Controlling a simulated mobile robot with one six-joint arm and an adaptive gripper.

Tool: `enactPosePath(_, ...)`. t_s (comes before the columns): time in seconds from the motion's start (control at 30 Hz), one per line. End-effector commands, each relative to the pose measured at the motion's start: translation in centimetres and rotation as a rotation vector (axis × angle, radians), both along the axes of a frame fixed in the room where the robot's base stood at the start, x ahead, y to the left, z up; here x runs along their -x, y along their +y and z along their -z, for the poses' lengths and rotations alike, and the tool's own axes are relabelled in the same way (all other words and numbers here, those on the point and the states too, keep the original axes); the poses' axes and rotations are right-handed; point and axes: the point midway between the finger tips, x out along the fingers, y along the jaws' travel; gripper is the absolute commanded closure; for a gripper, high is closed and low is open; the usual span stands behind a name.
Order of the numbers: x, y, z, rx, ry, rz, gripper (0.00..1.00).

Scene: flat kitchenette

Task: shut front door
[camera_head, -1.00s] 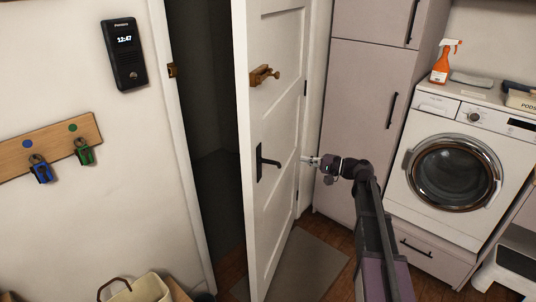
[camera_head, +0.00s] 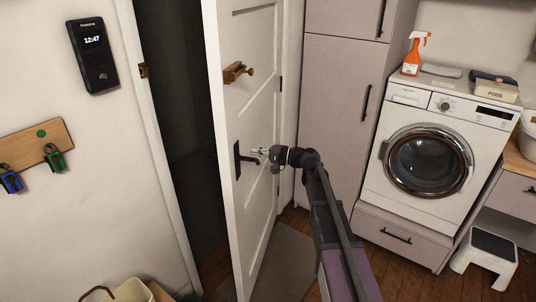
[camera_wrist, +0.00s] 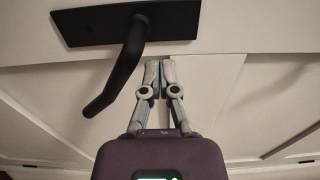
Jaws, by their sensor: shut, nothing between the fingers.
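The white front door (camera_head: 258,115) stands ajar, with a dark gap between its free edge and the door frame (camera_head: 150,120) on the left. A black lever handle (camera_head: 240,160) is on its inner face, and a brass latch (camera_head: 237,72) sits above it. My gripper (camera_head: 257,152) is shut and empty, just right of the handle and close to the door face. In the wrist view the fingertips (camera_wrist: 158,65) are beside the handle (camera_wrist: 120,65) and its black plate, apart from the lever. I cannot tell whether they touch the door panel.
A brass strike (camera_head: 143,70) is on the frame. A mat (camera_head: 283,262) lies on the floor by the door. Tall cabinets (camera_head: 335,120) and a washing machine (camera_head: 430,150) stand to the right. A white step stool (camera_head: 487,255) is at lower right. A key rack (camera_head: 38,140) hangs left.

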Motion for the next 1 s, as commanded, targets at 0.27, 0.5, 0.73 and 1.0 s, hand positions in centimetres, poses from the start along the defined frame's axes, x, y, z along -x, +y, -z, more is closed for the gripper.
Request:
enactPosePath(0.27,-0.9,3.2,0.0,0.0,0.0,-0.002,1.0)
enactPosePath(0.5,-1.1,3.9,0.0,0.0,0.0,-0.001,1.0)
enactPosePath(0.73,-1.1,4.0,0.0,0.0,0.0,-0.001,1.0)
enactPosePath(1.0,-1.3,5.0,0.0,0.0,0.0,0.002,1.0)
